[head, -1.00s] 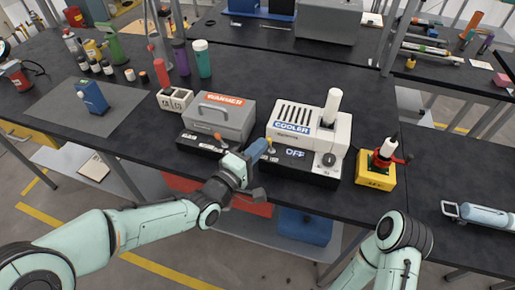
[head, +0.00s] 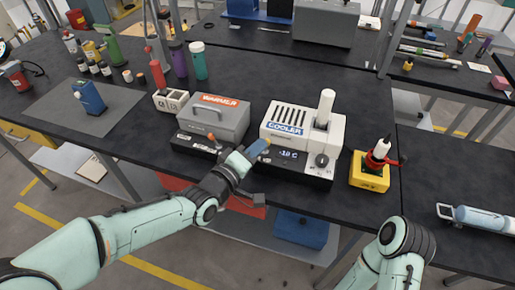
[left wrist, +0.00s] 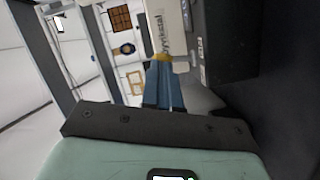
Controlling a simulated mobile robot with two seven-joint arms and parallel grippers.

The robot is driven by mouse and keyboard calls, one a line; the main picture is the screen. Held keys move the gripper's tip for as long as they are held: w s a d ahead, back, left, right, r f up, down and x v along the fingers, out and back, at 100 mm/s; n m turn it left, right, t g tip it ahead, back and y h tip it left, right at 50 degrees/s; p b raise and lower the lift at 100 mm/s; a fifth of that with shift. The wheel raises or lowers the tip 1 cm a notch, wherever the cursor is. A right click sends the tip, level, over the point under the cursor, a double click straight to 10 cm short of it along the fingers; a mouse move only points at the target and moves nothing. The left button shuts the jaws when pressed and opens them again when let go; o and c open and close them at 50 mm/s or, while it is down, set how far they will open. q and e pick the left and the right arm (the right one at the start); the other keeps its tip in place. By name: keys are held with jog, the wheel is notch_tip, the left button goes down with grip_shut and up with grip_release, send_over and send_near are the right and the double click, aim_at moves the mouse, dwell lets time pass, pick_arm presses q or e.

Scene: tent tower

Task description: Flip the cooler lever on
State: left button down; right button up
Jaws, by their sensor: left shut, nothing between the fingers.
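The white cooler (head: 335,130) stands on a black base whose display (head: 289,154) reads about -18 C. The cooler lever's yellow knob (head: 267,141) shows at the left of that base, right at my left fingertips; its shaft is mostly hidden. My left gripper (head: 258,148) is shut and empty, its blue fingers pointing at the knob. In the left wrist view the shut fingers (left wrist: 164,85) reach up to the yellow knob (left wrist: 162,57), in front of the white cooler body (left wrist: 168,22). I cannot tell whether they touch it. My right gripper is out of the picture.
A grey warmer (head: 210,120) with its own lever stands left of the cooler. A yellow box (head: 369,178) with a red-handled device stands to its right. Bottles and a white block (head: 171,101) lie further left. The black table's (head: 275,88) middle behind the cooler is mostly clear.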

pick_arm(q)
jog(key=shift+d+m, duration=0.15)
jog(key=shift+m, duration=0.25)
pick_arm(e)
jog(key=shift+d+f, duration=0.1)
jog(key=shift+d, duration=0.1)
pick_arm(q)
jog(key=shift+s+d+r+b, duration=0.1)
jog(key=shift+d+b, duration=0.15)
jog(key=shift+b, duration=0.05)
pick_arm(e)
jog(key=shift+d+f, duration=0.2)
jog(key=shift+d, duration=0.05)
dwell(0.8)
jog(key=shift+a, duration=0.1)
